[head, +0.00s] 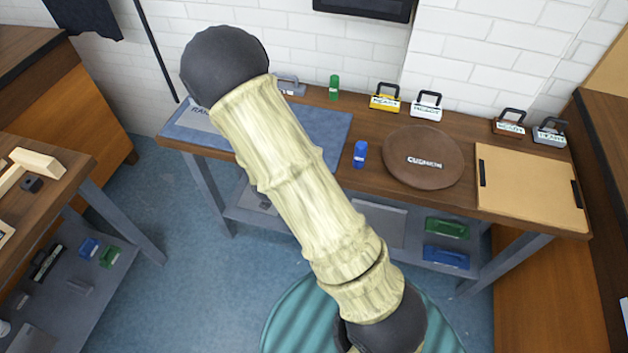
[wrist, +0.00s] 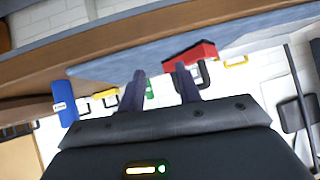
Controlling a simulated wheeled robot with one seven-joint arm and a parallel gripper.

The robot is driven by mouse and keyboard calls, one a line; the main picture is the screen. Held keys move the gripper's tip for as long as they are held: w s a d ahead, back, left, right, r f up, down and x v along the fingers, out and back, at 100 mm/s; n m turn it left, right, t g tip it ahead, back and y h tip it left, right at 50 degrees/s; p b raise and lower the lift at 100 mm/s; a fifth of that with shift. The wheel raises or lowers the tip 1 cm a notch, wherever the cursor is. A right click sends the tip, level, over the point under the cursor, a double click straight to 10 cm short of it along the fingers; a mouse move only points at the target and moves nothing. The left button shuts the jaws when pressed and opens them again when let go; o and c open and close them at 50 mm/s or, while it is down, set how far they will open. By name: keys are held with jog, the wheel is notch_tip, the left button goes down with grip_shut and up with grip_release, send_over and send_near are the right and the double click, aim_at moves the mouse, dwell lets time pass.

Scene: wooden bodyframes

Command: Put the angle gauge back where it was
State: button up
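I cannot pick out the angle gauge for certain in either view. My gripper (wrist: 162,78) shows in the wrist view with its two dark fingers apart and nothing visibly held between them. In the head view my arm crosses the middle and hides part of the far bench (head: 470,194) and its blue mat (head: 335,124). In the wrist view, a red block-like thing with a dark handle (wrist: 190,53) lies beyond the right finger. A small green cylinder (wrist: 150,91) shows in the gap between the fingers, farther back.
A blue cylinder (head: 360,154), a round brown cushion (head: 422,174) and a tan board (head: 530,187) rest on the far bench. Several labelled, handled blocks stand along its back, including a yellow one (head: 385,98). A left bench (head: 70,166) holds wooden pieces. Blue floor lies between.

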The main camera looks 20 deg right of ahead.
jog(key=s+d+r+n+g+y, duration=0.1)
jog(key=s+r+n+g+y, duration=0.1)
jog(key=s+r, duration=0.4)
jog(key=s+d+r+n+g+y, duration=0.1)
jog(key=s+r+n+g+y, duration=0.1)
jog(key=s+r+n+g, duration=0.2)
jog(key=s+r+g, duration=0.1)
jog(key=s+r, duration=0.2)
jog(key=s, duration=0.5)
jog(key=shift+o, duration=0.3)
jog(key=shift+d, duration=0.15)
